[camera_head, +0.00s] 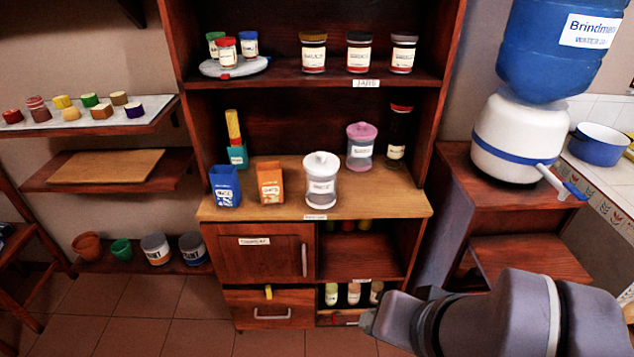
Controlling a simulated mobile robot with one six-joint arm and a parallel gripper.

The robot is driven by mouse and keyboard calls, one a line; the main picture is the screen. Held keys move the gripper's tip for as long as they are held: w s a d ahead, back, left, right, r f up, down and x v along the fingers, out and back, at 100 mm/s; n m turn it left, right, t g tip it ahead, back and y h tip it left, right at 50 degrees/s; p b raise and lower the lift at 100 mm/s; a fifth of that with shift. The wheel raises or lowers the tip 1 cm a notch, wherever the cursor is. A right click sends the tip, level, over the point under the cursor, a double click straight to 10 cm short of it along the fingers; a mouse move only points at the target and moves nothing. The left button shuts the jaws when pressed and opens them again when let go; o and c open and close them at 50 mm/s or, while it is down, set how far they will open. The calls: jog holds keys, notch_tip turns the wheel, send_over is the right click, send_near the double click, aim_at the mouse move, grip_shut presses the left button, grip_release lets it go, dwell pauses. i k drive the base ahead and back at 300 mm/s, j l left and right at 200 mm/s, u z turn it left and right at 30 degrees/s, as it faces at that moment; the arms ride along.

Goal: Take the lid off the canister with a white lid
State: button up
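The canister with a white lid (321,188) stands upright on the light wooden counter of the cabinet, near its front edge. Its white lid (321,161) has a small knob and sits on top of it. The body is clear with a pale label. My arm reaches in from the lower right. My gripper (368,321) is at the arm's left end, low in front of the cabinet. It is below and to the right of the canister and well apart from it. Its fingers are too small and dark to tell open from shut.
A pink-lidded canister (361,146) stands behind and right of the white-lidded one, near a dark jar (398,135). An orange carton (270,183) and a blue carton (226,187) stand to the left. A shelf with jars (313,54) hangs above. A water dispenser (517,138) stands right.

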aim_at(318, 164)
jog(key=i+j+z, duration=0.15)
jog(key=i+j, duration=0.15)
jog(key=i+j+z, duration=0.15)
jog(key=i+j, duration=0.15)
jog(key=i+j+z, duration=0.15)
jog(key=j, duration=0.35)
jog(key=i+j+z, duration=0.15)
jog(key=i+j, duration=0.2)
jog(key=j, duration=0.1)
